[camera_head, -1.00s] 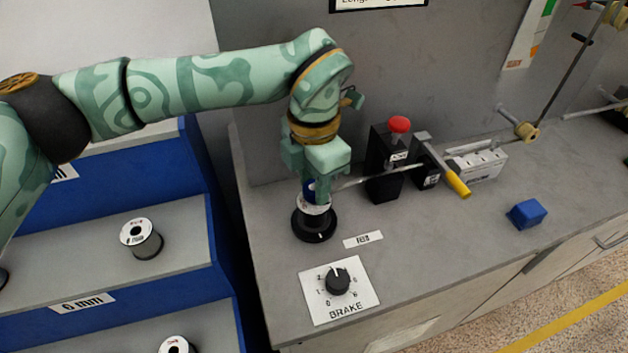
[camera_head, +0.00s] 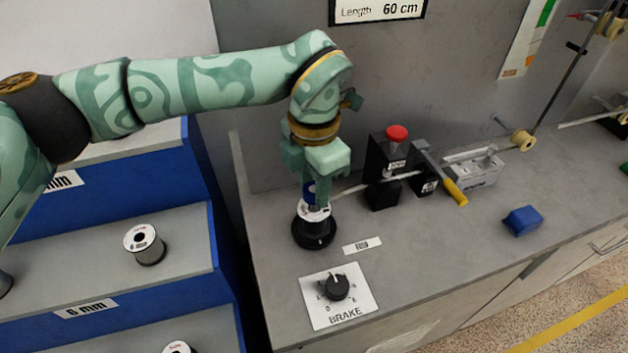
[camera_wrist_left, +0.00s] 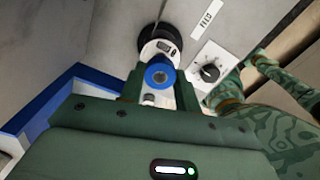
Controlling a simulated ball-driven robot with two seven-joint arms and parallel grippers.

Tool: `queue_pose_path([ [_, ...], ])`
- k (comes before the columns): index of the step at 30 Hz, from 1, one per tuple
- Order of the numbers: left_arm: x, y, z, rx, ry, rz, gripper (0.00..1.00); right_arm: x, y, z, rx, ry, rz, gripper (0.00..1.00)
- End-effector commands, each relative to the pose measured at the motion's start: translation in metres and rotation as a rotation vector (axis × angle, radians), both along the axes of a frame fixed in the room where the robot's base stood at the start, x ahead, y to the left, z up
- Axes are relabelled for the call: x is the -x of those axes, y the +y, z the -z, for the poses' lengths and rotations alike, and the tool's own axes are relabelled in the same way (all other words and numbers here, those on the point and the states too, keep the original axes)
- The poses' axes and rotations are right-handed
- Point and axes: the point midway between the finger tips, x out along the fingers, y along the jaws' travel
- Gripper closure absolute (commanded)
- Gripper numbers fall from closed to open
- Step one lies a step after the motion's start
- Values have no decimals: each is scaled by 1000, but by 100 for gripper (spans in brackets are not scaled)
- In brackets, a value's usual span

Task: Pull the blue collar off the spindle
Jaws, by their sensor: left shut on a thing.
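In the head view a small part of the collar (camera_head: 309,187) shows between the fingers. My left gripper (camera_head: 313,192) points down over the spindle and is shut on the collar. Below it a white-topped spool (camera_head: 312,213) sits on the round black base (camera_head: 314,235) of the spindle. The spindle's shaft is mostly hidden by the gripper and collar. My right gripper is not in view.
A brake dial (camera_head: 337,288) lies in front of the spindle. A box with a red button (camera_head: 397,133), a yellow-handled lever (camera_head: 455,193) and a blue block (camera_head: 523,220) are to the right. Blue-edged shelves with spools (camera_head: 144,244) stand at the left.

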Motion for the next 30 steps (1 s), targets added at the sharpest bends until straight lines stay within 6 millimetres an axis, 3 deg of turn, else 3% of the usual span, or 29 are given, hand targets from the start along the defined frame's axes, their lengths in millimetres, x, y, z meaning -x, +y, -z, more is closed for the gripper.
queue_pose_path([
  [15, 0, 0, -34, -1, -3, -1, 96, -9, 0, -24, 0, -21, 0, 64],
  [26, 0, 0, -35, 0, 0, 3, 96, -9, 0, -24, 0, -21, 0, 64],
  [30, 0, 14, -35, 0, 0, 108, 96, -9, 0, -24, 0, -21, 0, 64],
])
